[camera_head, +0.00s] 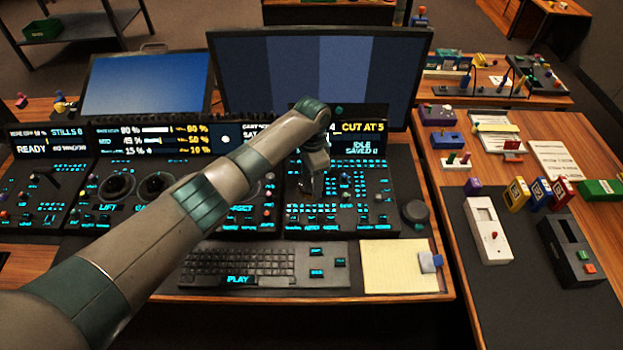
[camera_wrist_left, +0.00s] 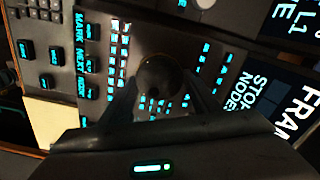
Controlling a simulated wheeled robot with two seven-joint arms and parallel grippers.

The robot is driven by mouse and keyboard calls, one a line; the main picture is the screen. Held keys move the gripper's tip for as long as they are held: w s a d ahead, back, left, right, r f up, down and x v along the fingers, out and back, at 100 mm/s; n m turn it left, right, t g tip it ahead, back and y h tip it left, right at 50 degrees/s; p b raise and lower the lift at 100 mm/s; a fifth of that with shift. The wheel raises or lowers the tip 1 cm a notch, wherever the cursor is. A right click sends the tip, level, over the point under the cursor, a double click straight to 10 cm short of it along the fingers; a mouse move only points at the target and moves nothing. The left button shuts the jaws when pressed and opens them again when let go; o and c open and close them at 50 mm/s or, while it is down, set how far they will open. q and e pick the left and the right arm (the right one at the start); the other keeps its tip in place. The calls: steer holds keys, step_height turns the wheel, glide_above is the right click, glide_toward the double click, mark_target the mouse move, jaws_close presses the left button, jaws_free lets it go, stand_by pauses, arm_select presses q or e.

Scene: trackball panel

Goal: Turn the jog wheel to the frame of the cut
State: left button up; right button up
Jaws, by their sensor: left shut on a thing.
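My left gripper (camera_head: 307,187) reaches down onto the right-hand section of the control console (camera_head: 372,225). In the left wrist view its two fingers (camera_wrist_left: 162,88) stand on either side of a dark round knob, the jog wheel (camera_wrist_left: 160,72), and are shut on it. In the head view the gripper hides the wheel. The console's small display (camera_head: 362,127) reads "CUT AT 5", with "IDLE" and "SAVED 0" below it; its frame number is partly hidden by my arm. My right gripper is not in view.
Lit buttons surround the wheel. A large monitor (camera_head: 400,75) stands behind the console. A keyboard (camera_head: 238,262) and a yellow pad (camera_head: 395,268) lie in front. A separate round black knob (camera_head: 415,211) sits at the console's right. The side desk (camera_head: 447,180) holds several small devices.

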arm_select(q)
steer(key=shift+r+m, duration=0.1)
steer(key=shift+m, duration=1.6)
steer(key=o, duration=1)
steer(key=shift+o, duration=0.2)
steer(key=shift+r, duration=0.1)
